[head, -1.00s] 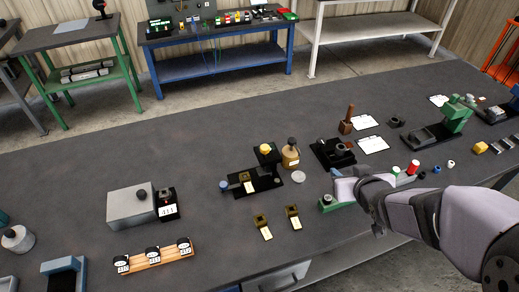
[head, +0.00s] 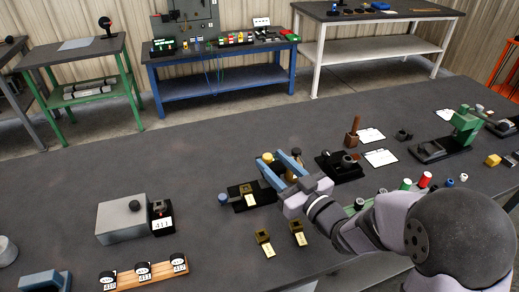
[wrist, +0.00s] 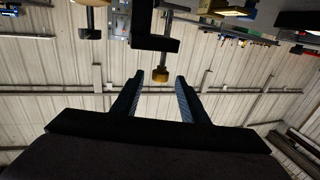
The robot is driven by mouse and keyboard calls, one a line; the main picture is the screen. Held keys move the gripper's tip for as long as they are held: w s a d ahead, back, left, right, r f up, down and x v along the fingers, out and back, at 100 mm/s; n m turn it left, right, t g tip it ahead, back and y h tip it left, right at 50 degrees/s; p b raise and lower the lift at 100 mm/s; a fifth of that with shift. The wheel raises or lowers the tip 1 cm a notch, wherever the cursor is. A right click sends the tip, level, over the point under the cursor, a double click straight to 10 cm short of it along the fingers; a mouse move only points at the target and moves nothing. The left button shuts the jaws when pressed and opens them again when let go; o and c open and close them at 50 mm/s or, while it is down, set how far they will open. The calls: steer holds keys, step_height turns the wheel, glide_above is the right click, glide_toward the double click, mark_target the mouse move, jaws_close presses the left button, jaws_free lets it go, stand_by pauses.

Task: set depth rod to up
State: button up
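A black fixture (head: 241,204) stands on the dark bench, with a yellow knob (head: 267,157) at its back. In the wrist view a thin rod with a yellow end (wrist: 161,74) extends from a black bracket (wrist: 152,42); I take this to be the depth rod. My gripper (head: 271,157) is open, its two blue fingers at the fixture's back right. In the wrist view the open gripper (wrist: 159,77) has the yellow end lined up between its fingertips; I cannot tell whether they touch it. My fingers and hand hide part of the fixture.
Two small brass-coloured blocks with tags (head: 263,238) lie in front. A grey box (head: 122,220) is to the left. A black tray (head: 345,172) stands to the right.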

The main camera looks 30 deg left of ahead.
mark_target(265, 154)
steer(key=shift+p+x, duration=0.9)
steer(key=shift+x, duration=2.6)
steer(key=shift+c, duration=0.4)
